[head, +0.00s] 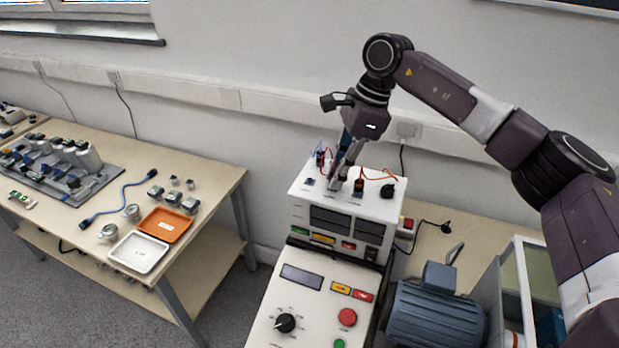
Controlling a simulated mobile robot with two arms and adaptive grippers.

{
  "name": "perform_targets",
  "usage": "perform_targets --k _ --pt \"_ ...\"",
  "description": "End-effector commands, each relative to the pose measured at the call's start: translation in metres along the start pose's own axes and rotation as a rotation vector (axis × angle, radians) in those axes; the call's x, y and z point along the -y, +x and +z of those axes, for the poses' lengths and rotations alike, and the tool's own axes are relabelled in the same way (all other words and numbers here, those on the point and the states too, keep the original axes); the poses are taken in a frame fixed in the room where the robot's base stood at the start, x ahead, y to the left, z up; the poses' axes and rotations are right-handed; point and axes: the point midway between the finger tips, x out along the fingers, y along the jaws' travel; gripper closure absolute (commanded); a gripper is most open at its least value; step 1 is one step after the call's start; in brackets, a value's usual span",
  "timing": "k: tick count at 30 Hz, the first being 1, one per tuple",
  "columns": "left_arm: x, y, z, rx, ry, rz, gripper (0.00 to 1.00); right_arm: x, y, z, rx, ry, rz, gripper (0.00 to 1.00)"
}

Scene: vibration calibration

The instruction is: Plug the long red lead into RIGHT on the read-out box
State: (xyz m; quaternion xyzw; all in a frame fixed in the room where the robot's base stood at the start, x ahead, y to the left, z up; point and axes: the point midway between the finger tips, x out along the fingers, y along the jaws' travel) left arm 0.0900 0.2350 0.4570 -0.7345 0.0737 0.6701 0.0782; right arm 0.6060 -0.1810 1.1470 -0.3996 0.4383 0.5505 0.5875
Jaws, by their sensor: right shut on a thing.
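The read-out box (341,233) is a white case with dark displays on its front and sockets on its top. My right gripper (338,183) points down at the middle of the box top. It is shut on a small plug that its fingers mostly hide. A thin orange-red lead (376,175) arcs over the top just right of the fingers, by an orange-and-black plug (359,187). Some red and blue wire shows left of the fingers. The socket labels are too small to read, and I cannot tell whether the held plug is seated. My left gripper is out of view.
A black knob-like part (387,191) stands at the top's right edge. In front is a control panel (301,304) with a dial and red button. A blue-grey motor (436,308) is at right. The left table (205,172) holds trays, a blue cable and small parts.

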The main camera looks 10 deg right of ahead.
Motion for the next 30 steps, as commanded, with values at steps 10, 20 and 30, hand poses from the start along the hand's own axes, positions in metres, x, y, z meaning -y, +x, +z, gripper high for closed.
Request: perform_targets --k 10,20,30 --pt "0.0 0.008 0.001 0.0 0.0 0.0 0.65 -0.001 0.001 -0.001 0.001 0.118 -0.038 1.0" --pt "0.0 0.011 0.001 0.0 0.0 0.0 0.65 -0.001 0.0 0.0 0.004 0.187 -0.058 1.0" --pt "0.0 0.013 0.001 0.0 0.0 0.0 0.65 -0.001 0.0 0.0 0.004 0.198 -0.063 1.0"
